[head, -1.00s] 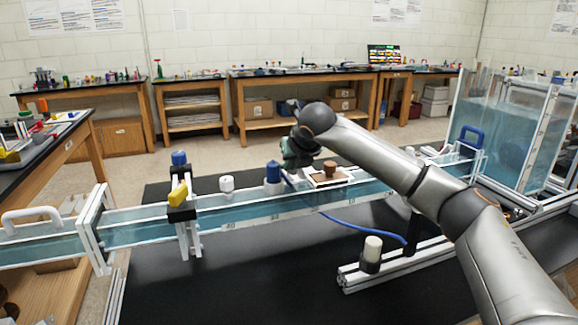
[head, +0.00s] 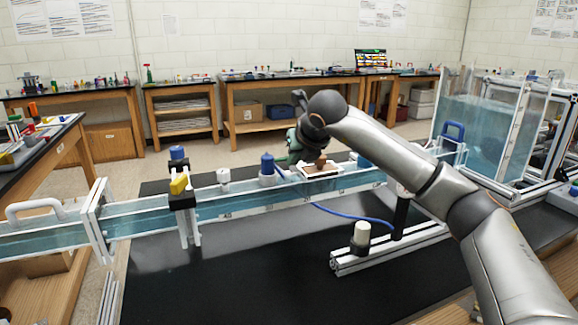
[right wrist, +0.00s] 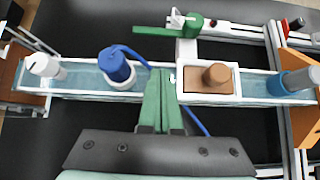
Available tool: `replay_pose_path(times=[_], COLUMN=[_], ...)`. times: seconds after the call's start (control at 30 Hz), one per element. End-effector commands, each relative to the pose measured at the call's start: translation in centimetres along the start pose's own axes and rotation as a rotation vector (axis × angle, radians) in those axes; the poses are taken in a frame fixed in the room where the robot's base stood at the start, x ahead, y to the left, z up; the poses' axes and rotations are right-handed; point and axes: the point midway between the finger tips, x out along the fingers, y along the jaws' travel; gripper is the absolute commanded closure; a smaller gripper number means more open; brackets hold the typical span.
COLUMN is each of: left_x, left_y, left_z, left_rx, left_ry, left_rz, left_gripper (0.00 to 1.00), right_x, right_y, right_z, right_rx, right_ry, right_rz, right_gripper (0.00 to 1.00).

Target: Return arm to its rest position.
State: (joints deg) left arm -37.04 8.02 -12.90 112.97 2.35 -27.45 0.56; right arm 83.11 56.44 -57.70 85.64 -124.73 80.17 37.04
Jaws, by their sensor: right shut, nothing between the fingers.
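My right arm reaches in from the lower right of the head view. Its green gripper (head: 298,146) is over the long water channel (head: 230,204), near a blue-capped fitting (head: 267,165) and a brown block with a knob (head: 318,169). In the right wrist view the two green fingers (right wrist: 160,74) are pressed together with nothing between them. There the blue-capped fitting (right wrist: 115,66) is left of the fingers and the brown block (right wrist: 208,80) is right of them. I cannot tell the height of the fingers above the channel. My left gripper is not in view.
A clamp with a yellow knob (head: 179,184) and a white-capped fitting (head: 223,178) stand along the channel. A blue hose (head: 350,217) curves over the black bench top (head: 270,270), which is mostly clear in front. A water tank (head: 485,135) stands at right, beside a metal rail (head: 390,246).

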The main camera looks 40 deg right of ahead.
Motion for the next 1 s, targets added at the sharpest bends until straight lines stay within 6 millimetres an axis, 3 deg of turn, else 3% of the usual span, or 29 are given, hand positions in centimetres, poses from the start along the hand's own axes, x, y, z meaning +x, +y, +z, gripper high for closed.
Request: replay_pose_path(times=[0.1, 0.3, 0.7, 0.87, 1.0], left_x=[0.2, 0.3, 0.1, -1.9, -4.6], left_y=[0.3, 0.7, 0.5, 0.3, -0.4], left_z=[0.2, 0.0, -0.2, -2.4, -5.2], left_rx=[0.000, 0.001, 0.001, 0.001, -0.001], left_ry=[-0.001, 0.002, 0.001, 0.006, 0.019], left_rz=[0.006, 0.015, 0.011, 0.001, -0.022], left_gripper=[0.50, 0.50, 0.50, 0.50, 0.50], right_x=[-2.7, -5.9, -7.3, -9.4, -12.3], right_y=[-0.1, -0.1, -0.2, -0.2, -0.2], right_z=[-0.1, -0.1, 0.1, 2.3, 5.2], right_rx=[0.000, 0.000, 0.001, 0.001, 0.001], right_ry=[-0.001, 0.001, 0.003, 0.003, 0.003], right_rz=[-0.002, -0.002, -0.002, -0.002, -0.002], right_gripper=[1.00, 1.00, 1.00, 1.00, 1.00])
